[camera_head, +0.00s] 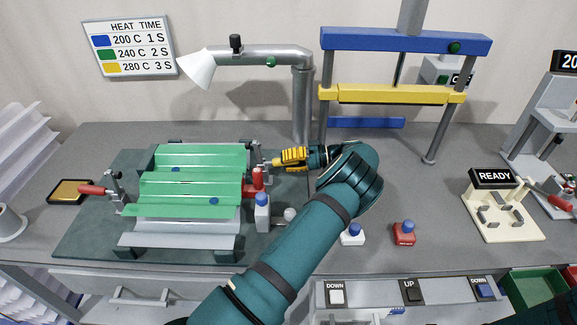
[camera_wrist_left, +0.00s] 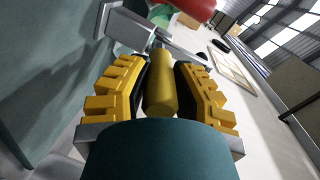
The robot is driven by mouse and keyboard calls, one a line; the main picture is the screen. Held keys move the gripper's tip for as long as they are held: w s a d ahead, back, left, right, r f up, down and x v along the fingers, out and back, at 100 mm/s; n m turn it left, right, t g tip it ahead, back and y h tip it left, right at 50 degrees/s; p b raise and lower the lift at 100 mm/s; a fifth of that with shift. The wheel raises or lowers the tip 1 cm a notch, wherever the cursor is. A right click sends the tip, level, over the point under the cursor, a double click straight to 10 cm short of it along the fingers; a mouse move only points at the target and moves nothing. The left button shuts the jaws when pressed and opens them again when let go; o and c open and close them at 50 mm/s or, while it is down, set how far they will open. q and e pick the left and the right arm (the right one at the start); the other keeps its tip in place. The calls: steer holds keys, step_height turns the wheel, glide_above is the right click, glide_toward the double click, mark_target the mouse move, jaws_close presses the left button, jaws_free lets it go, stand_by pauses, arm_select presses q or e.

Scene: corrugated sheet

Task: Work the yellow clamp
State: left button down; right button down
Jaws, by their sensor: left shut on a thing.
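The yellow clamp (camera_head: 276,162) stands at the right edge of the dark green base plate, beside the green corrugated sheet (camera_head: 190,183). Its yellow handle (camera_wrist_left: 159,88) lies between the fingers of my left gripper (camera_head: 292,158) and points toward the palm in the left wrist view. My left gripper (camera_wrist_left: 162,68), with ribbed yellow fingers, is shut on this handle. The fingers hide part of the handle in the head view. The clamp's metal part is small and partly hidden there. My right gripper is not in view.
A red-handled clamp (camera_head: 257,180) stands close in front of the yellow one, and another (camera_head: 95,190) is at the left. A white bottle with a blue cap (camera_head: 262,212) is near my forearm.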

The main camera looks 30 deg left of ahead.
arm_select(q)
steer(key=shift+f+y+b, duration=0.3)
steer(key=shift+f+b, duration=0.15)
steer(key=shift+b, duration=0.1)
steer(key=shift+g, duration=0.3)
steer(key=c, duration=0.7)
jaws_free()
steer(key=shift+c, duration=0.2)
steer(key=shift+v, duration=3.7)
